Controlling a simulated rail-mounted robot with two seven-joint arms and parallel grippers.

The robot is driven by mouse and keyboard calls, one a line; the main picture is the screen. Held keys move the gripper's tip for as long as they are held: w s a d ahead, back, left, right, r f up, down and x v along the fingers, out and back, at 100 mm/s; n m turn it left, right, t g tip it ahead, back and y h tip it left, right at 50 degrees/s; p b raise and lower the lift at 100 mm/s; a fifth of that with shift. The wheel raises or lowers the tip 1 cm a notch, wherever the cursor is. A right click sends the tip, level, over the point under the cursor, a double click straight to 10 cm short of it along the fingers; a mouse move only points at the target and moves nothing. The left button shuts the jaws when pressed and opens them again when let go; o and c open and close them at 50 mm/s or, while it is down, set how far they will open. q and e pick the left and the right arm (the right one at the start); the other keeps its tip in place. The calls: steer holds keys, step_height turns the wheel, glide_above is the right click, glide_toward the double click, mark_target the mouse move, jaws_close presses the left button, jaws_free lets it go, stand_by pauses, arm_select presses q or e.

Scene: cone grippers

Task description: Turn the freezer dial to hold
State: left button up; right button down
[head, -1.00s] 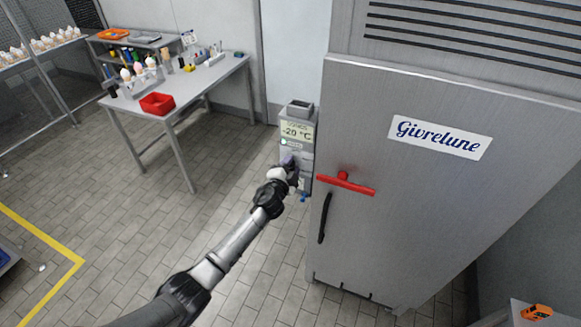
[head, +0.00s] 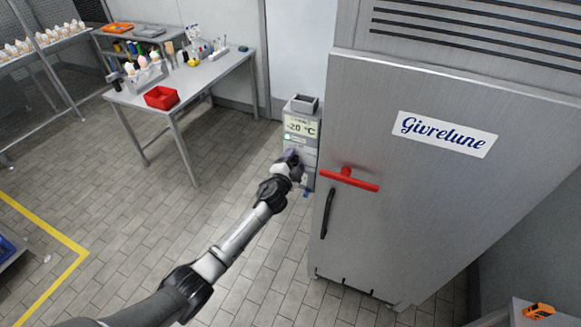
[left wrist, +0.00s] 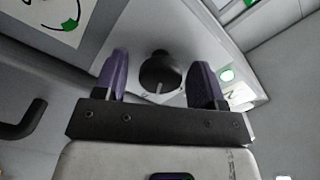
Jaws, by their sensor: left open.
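The freezer dial (left wrist: 160,72) is a dark round knob with a pale pointer line, on a light grey panel in the left wrist view. My left gripper (left wrist: 160,62) is open, with one purple finger on each side of the dial. I cannot tell whether either finger touches it. In the head view my left gripper (head: 291,157) is at the lower part of the control box (head: 302,127) and hides the dial. The box display reads -20 °C. The word hold is not readable. My right gripper is in neither current view.
The tall grey freezer (head: 420,220) stands right of the control box, with a red T-shaped handle (head: 350,179) and a black handle (head: 328,214). A metal table (head: 215,75) with a red bin (head: 161,97) stands at the back left. The tiled floor between is clear.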

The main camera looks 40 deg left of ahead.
arm_select(q)
steer(key=v, duration=1.3)
steer(key=shift+s, duration=0.35)
